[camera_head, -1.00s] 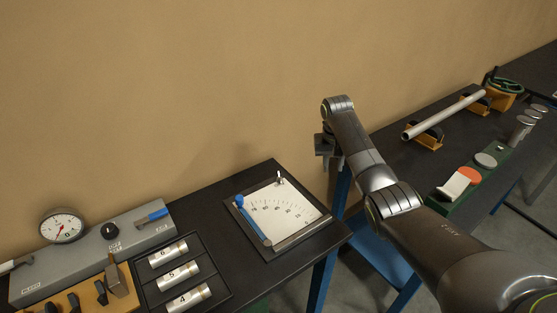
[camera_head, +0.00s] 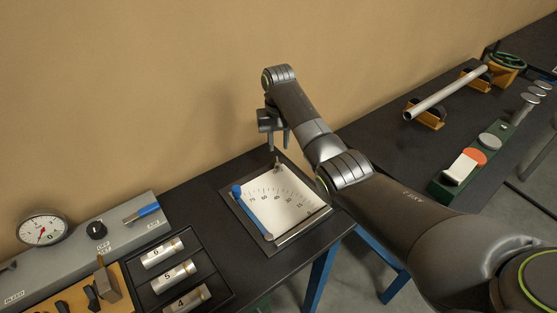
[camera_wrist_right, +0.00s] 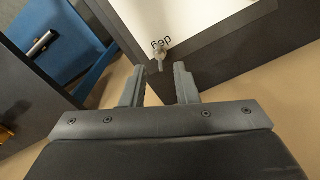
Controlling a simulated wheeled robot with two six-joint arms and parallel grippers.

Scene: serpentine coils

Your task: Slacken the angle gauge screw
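The angle gauge (camera_head: 284,205) is a white plate with a printed degree scale in a dark frame on the black bench. A blue-knobbed arm (camera_head: 252,212) lies along its left side. The small metal screw (camera_head: 277,165) stands at the plate's far corner. It also shows in the right wrist view (camera_wrist_right: 159,56), beside the "deg" print. My right gripper (camera_head: 278,144) hangs just above the screw in the head view. In the wrist view its two fingers (camera_wrist_right: 158,84) are spread, with the screw beyond the gap and nothing between them. My left gripper is out of view.
A grey panel with a round dial (camera_head: 41,229) stands at the left. A dark tray (camera_head: 203,252) holds numbered metal cylinders. A second bench at the right carries a pipe on orange rests (camera_head: 445,93) and a green block with coloured pads (camera_head: 466,168). The wall is close behind.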

